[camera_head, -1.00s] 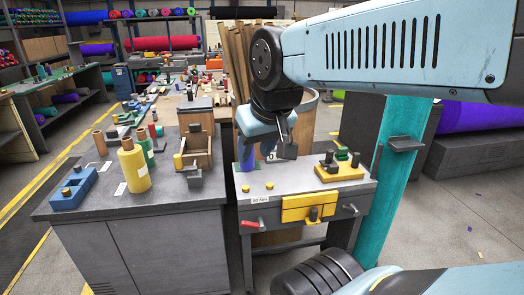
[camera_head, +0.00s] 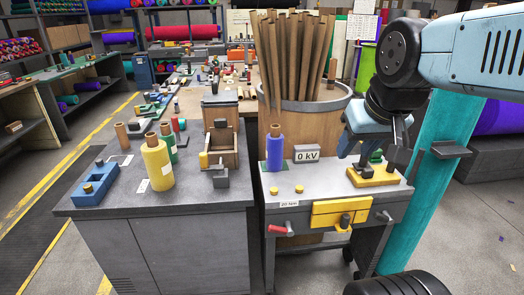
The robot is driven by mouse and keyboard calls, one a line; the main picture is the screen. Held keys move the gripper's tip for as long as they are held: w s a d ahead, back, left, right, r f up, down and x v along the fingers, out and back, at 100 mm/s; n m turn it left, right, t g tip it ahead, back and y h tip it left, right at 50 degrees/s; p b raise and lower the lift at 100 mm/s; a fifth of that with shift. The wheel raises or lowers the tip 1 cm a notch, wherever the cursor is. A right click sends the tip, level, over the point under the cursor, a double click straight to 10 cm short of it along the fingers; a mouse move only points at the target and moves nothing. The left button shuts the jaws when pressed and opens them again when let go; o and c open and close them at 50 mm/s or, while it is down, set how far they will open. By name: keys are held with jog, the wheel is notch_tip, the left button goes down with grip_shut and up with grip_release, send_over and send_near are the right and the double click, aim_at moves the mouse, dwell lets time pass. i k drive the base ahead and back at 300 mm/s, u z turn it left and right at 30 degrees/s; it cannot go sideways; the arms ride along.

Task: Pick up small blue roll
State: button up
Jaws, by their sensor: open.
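A small blue roll (camera_head: 275,152) stands upright on the left back of the small grey workbench (camera_head: 310,188), with a narrow brown core end on top. My gripper (camera_head: 373,152) is to the right of the roll, above the right end of that bench. It is open, and I see nothing held in it. The gripper hangs over a yellow block with green and dark parts (camera_head: 373,176) and partly hides it. There is a clear gap between gripper and roll.
A grey box reading "0 kV" (camera_head: 306,154) stands just right of the roll. Two yellow knobs (camera_head: 299,189) are in front. A barrel of brown tubes (camera_head: 318,95) is behind. The left grey table (camera_head: 205,195) holds a yellow roll (camera_head: 158,163) and a wooden box (camera_head: 222,142).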

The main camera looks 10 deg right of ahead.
aim_at(274, 140)
jog(key=z, duration=0.4)
jog(key=i, duration=1)
jog(key=u, duration=0.4)
